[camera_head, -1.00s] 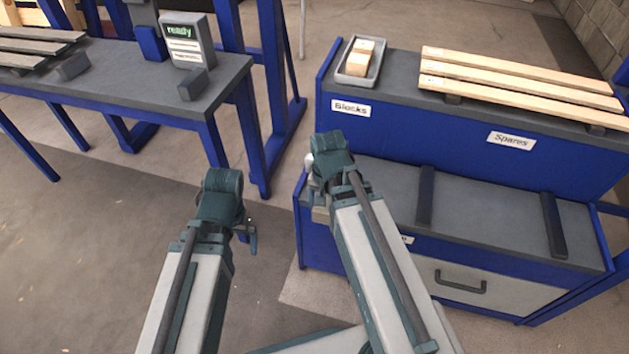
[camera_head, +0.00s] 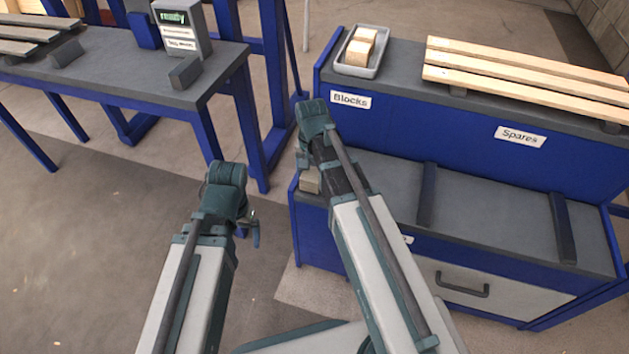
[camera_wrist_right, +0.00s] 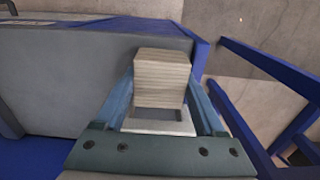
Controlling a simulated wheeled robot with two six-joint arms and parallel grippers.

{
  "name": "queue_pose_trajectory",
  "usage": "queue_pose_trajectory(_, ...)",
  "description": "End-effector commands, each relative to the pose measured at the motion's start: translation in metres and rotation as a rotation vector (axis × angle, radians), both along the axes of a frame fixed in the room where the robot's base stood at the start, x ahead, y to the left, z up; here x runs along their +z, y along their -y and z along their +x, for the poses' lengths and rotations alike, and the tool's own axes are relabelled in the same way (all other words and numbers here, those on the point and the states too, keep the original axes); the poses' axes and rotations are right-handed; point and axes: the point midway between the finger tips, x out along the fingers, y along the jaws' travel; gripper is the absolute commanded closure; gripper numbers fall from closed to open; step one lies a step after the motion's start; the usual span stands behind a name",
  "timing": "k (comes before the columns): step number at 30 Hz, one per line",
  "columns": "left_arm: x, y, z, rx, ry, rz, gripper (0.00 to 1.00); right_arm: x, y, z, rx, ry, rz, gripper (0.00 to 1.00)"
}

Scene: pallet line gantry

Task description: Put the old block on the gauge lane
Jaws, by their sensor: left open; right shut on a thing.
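My right gripper (camera_head: 306,166) is shut on a greyish, weathered wooden block (camera_head: 310,182), above the left end of the cabinet's lower grey shelf. In the right wrist view the block (camera_wrist_right: 161,76) sits between the two blue-green fingers, its grained side showing. I cannot tell whether it touches the shelf. My left gripper (camera_head: 252,228) is open and empty, over the floor left of the cabinet. No sign reading gauge lane is legible. A small white label (camera_head: 408,240) on the lower cabinet is mostly hidden by my right arm.
A grey tray (camera_head: 345,69) with pale blocks stands on the upper shelf above the Blocks label. Pale boards (camera_head: 530,78) lie to its right. Two dark bars (camera_head: 427,195) cross the lower shelf. A table (camera_head: 120,75) with a "ready" display (camera_head: 180,28) stands left, with floor between.

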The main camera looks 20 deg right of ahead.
Motion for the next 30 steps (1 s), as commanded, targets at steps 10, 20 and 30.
queue_pose_trajectory(10, -0.0122, -0.0005, 0.0002, -0.001, 0.001, 0.003, 0.0, -0.0123, -0.0034, -0.0006, -0.001, 0.001, 0.0, 0.85)
queue_pose_trajectory(20, -0.0155, -0.0007, 0.0002, -0.001, 0.001, 0.003, 0.0, -0.0156, -0.0032, -0.0006, -0.001, 0.001, 0.0, 0.03)
queue_pose_trajectory(30, -0.0137, -0.0006, 0.0002, -0.001, 0.001, 0.003, 0.0, -0.0137, -0.0031, -0.0007, -0.001, 0.001, 0.001, 0.0)
